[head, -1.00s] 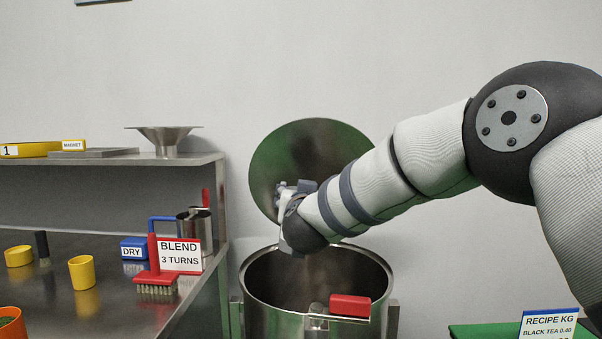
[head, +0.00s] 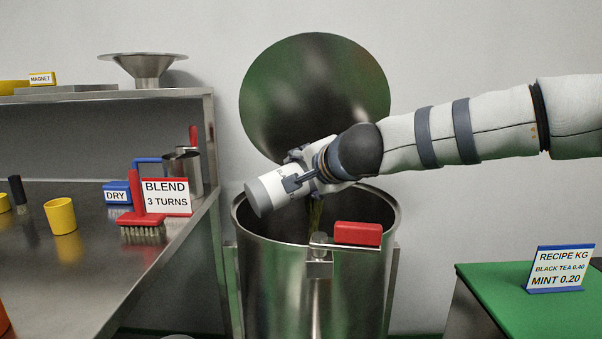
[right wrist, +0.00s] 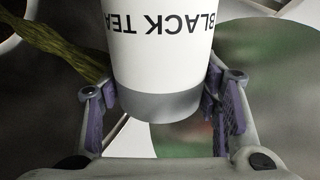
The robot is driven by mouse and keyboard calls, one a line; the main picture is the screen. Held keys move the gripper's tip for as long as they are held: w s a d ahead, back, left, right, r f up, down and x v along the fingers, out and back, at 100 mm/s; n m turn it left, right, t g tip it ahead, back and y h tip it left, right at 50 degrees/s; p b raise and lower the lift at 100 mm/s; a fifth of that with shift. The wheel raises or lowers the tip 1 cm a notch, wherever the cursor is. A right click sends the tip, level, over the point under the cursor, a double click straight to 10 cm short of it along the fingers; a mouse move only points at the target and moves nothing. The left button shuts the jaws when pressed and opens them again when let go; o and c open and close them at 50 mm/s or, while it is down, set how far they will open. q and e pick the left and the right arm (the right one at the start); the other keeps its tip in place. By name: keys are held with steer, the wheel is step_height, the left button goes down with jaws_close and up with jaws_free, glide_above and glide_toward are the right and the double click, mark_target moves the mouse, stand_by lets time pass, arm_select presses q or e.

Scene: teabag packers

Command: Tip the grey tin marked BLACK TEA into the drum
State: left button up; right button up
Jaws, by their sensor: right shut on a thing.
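The grey tin (head: 270,192) has a white label, which reads BLACK TEA in the right wrist view (right wrist: 160,50). It is tilted over the open mouth of the steel drum (head: 290,245). My right gripper (head: 305,181) is shut around the tin's side; its purple pads also show on both sides of it in the right wrist view (right wrist: 160,100). A brownish-green stream of tea (head: 316,214) falls below the gripper into the drum, and it also shows in the right wrist view (right wrist: 55,45). The tin's mouth is hidden. My left gripper is out of view.
The drum's round lid (head: 315,85) stands raised behind it. A red handle (head: 357,233) sits on the drum's front rim. A steel bench (head: 100,265) with a BLEND sign (head: 166,196) and brush is left. A green table (head: 500,305) with a recipe card (head: 558,268) is right.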

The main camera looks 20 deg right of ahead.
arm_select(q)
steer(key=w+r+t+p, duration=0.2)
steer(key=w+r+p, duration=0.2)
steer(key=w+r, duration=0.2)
arm_select(e)
steer(key=r+m+y, duration=0.1)
steer(key=d+r+m+y, duration=0.1)
steer(key=r+m+y, duration=0.1)
steer(key=shift+d+r+m, duration=0.3)
steer(key=shift+r, duration=0.1)
steer(key=shift+w+f+g, duration=0.15)
steer(key=shift+f+g, duration=0.15)
steer(key=shift+f, duration=0.25)
steer(key=shift+d+m+y, duration=0.15)
steer(key=shift+m+y, duration=0.15)
steer(key=shift+m, duration=0.1)
steer(key=f+b, duration=0.2)
steer(key=shift+w+m+b, duration=0.3)
steer(key=shift+b, duration=0.1)
steer(key=shift+s+d+r+b, duration=0.1)
steer(key=shift+s+r+b, duration=0.1)
steer(key=shift+r+b, duration=0.4)
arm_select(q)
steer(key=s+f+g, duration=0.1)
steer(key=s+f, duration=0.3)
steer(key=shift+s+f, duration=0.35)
arm_select(e)
steer(key=shift+r+y, duration=0.3)
steer(key=shift+r, duration=0.05)
